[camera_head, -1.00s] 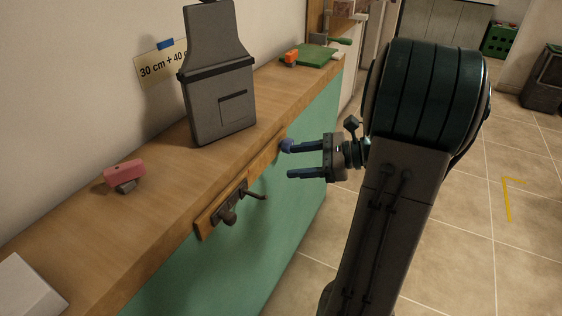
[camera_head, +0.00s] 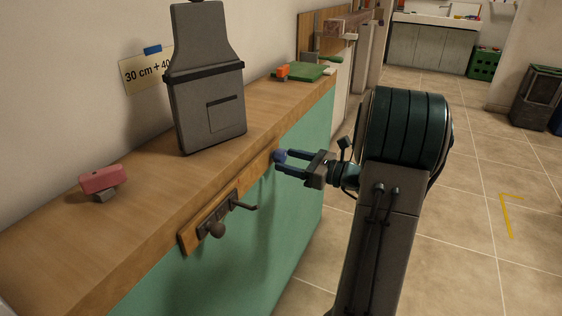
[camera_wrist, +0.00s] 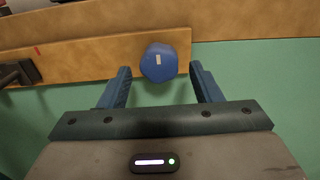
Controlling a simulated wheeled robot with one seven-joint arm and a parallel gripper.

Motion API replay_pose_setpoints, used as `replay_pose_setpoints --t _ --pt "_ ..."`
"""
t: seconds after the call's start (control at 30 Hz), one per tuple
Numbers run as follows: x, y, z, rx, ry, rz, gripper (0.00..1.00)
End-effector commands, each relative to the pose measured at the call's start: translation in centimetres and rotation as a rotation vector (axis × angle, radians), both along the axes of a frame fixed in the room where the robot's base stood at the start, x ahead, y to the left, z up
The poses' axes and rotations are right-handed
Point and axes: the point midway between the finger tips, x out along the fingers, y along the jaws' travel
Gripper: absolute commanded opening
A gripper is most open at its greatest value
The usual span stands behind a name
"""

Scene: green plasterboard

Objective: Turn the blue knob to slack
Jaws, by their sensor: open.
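The blue knob (camera_wrist: 158,63) sits on the wooden strip on the front of the bench. It is round, with a pale mark near the middle of its face. It also shows in the head view (camera_head: 280,156), partly behind a finger. My gripper (camera_wrist: 163,84) is open, its two blue fingers on either side of the knob's lower part in the wrist view. The knob lies just beyond the fingertips or between them; I cannot tell whether they touch it. In the head view my gripper (camera_head: 276,165) reaches toward the bench front from the right.
A dark metal latch with a handle (camera_head: 217,214) is on the same wooden strip, nearer and to the left.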

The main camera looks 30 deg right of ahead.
Motion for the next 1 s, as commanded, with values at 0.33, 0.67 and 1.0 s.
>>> replay_pose_setpoints --t 0.33,0.67,1.0 --pt "2.5 2.0 0.0 0.000 0.000 0.000 0.58" --pt "2.5 2.0 0.0 0.000 0.000 0.000 0.36" --pt "2.5 2.0 0.0 -0.009 -0.007 0.000 0.13"
